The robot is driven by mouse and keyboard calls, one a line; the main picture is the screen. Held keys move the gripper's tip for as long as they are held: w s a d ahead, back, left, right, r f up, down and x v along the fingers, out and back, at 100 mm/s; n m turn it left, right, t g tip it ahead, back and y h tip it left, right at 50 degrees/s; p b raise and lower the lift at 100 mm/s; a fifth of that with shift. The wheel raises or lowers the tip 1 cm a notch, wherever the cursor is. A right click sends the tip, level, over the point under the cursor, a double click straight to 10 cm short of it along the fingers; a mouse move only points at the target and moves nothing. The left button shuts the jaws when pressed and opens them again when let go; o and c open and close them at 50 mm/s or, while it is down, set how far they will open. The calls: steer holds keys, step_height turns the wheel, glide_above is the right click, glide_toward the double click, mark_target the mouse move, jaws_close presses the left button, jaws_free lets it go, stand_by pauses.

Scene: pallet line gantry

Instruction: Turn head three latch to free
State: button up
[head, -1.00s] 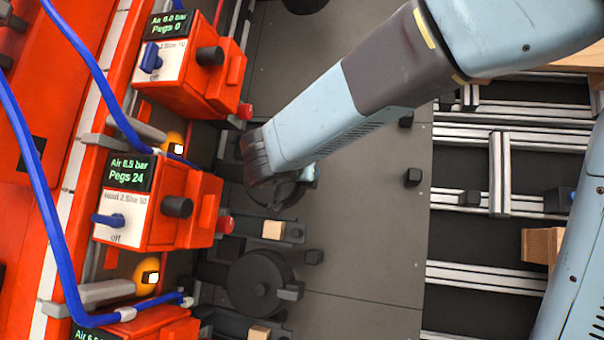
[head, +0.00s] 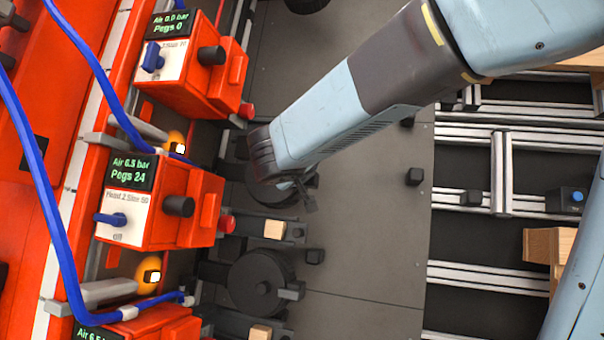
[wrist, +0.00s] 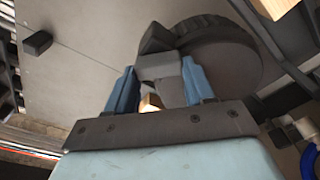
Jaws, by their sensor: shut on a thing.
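My gripper (wrist: 160,84) shows in the wrist view with a blue finger on each side of a dark grey latch block (wrist: 158,66), shut on it. The latch sits at the edge of a round black drum (wrist: 215,58) with a ribbed rim. In the head view this drum (head: 268,193) lies partly under my wrist, level with the gap between the upper and middle red heads. My fingers are mostly hidden there. A dark piece (head: 308,200) juts out below my wrist; I cannot tell whether it is latch or finger. The number of this drum's head is unclear.
A second black drum (head: 258,284) with its own latch (head: 291,291) lies below. The middle red head (head: 150,200) reads Air 6.5 bar, Pegs 24; the upper one (head: 185,65) reads 0.0 bar, Pegs 0. Blue hoses (head: 45,205) run at left. The grey plate (head: 370,235) right of the drums is mostly clear.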

steer(key=n, duration=0.4)
steer(key=shift+a+f+n+y, duration=0.1)
steer(key=shift+a+n+y, duration=0.05)
steer(key=shift+n+y, duration=0.2)
steer(key=n, duration=0.4)
steer(key=shift+s+a+f+g, duration=0.1)
steer(key=shift+s+f+g, duration=0.05)
steer(key=shift+g, duration=0.15)
steer(key=shift+n, duration=0.35)
steer(key=o, duration=0.8)
steer(key=shift+c, duration=0.2)
steer(key=v, duration=1.3)
steer(key=shift+s, duration=0.35)
